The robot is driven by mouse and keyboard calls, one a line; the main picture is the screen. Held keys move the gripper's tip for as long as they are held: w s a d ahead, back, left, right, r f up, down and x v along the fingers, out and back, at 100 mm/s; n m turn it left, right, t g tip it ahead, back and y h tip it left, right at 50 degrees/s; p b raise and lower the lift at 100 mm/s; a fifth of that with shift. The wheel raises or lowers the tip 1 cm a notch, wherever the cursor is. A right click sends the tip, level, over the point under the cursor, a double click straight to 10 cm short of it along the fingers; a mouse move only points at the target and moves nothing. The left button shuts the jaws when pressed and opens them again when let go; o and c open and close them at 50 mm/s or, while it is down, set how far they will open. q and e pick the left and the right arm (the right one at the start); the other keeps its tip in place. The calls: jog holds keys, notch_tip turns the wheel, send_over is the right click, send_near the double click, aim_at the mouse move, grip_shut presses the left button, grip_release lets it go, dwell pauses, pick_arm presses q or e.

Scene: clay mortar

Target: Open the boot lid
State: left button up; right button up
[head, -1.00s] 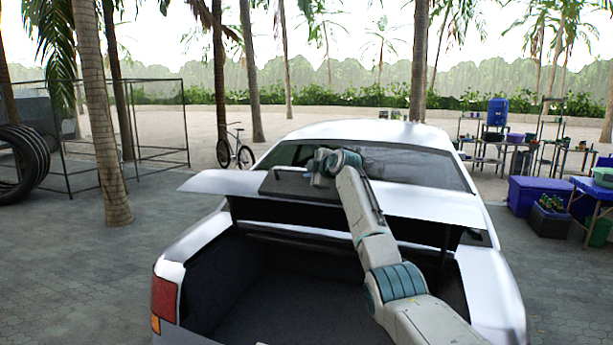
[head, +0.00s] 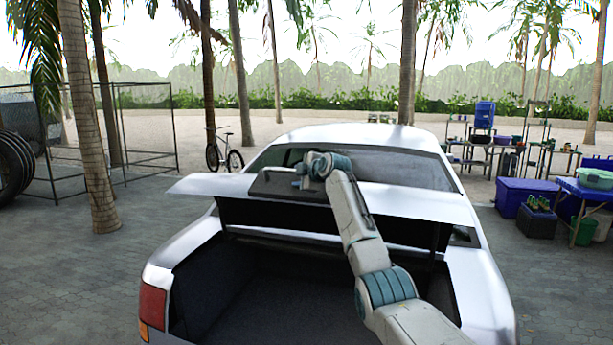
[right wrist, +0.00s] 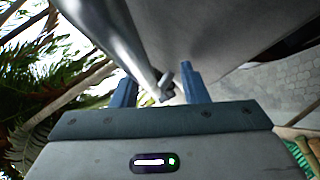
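The white boot lid (head: 420,203) of the car (head: 485,290) stands raised, its dark inner side facing me and the boot open below it. My right arm reaches over the boot to the lid. My right gripper (head: 301,178) is at a dark panel in the middle of the lid. In the right wrist view, the two blue fingers (right wrist: 160,90) stand apart, close to the pale lid surface (right wrist: 215,30). A small grey fitting (right wrist: 163,85) shows between them; I cannot tell whether they touch it. My left gripper is out of view.
The dark boot floor (head: 285,310) looks empty. A palm trunk (head: 88,130) and a wire cage (head: 145,130) stand at the left. A blue cooler (head: 525,195) and a blue table (head: 590,188) stand at the right.

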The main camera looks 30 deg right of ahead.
jog(key=shift+s+f+b, duration=0.1)
jog(key=shift+s+b, duration=0.2)
jog(key=shift+s, duration=0.1)
jog(key=b+v, duration=0.4)
jog(key=v, duration=0.5)
jog(key=shift+s+r+b, duration=0.3)
jog(key=shift+r+b, duration=0.05)
jog(key=shift+b, duration=0.05)
